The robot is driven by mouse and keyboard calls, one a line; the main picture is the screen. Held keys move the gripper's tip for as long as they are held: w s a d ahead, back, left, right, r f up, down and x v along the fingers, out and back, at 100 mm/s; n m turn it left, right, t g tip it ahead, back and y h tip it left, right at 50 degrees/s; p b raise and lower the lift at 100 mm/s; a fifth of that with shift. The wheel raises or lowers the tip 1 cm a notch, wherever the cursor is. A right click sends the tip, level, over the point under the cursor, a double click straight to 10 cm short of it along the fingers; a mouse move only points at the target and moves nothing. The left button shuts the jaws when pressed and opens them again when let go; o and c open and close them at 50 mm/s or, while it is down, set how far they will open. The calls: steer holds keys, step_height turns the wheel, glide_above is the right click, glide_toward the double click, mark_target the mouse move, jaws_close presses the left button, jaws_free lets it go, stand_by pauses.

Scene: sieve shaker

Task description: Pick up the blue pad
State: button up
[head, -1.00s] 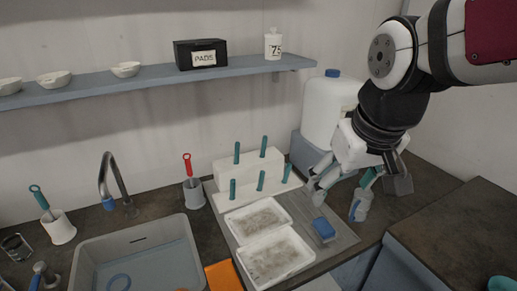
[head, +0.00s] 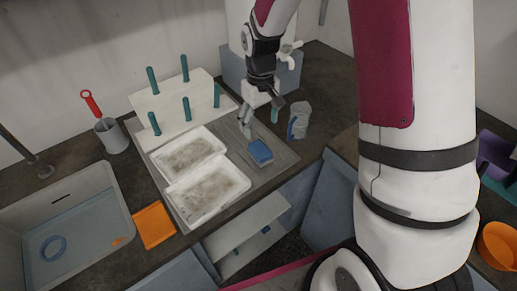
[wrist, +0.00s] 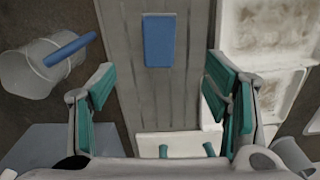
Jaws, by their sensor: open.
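The blue pad (head: 260,152) lies flat on the grey ribbed mat (head: 284,155), to the right of the white trays. In the wrist view the pad (wrist: 159,40) shows whole, ahead of the fingers and between their lines. My gripper (head: 259,118) is above the mat, behind the pad and apart from it. In the wrist view my gripper (wrist: 161,88) is open, its two teal-lined fingers wide apart with nothing between them.
Two white trays with brownish contents (head: 187,152) stand left of the pad. A white rack with teal pegs (head: 175,105) is behind them. A grey cup-like container with a blue handle (head: 299,122) lies close to the right. An orange sheet (head: 154,225) and a sink (head: 75,215) are at left.

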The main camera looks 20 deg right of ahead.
mark_target(260, 148)
step_height(260, 148, down, 7)
steer(key=shift+w+f+p, duration=0.2)
steer(key=shift+f+p, duration=0.15)
steer(key=shift+f, duration=2.2)
steer(key=c, duration=1.2)
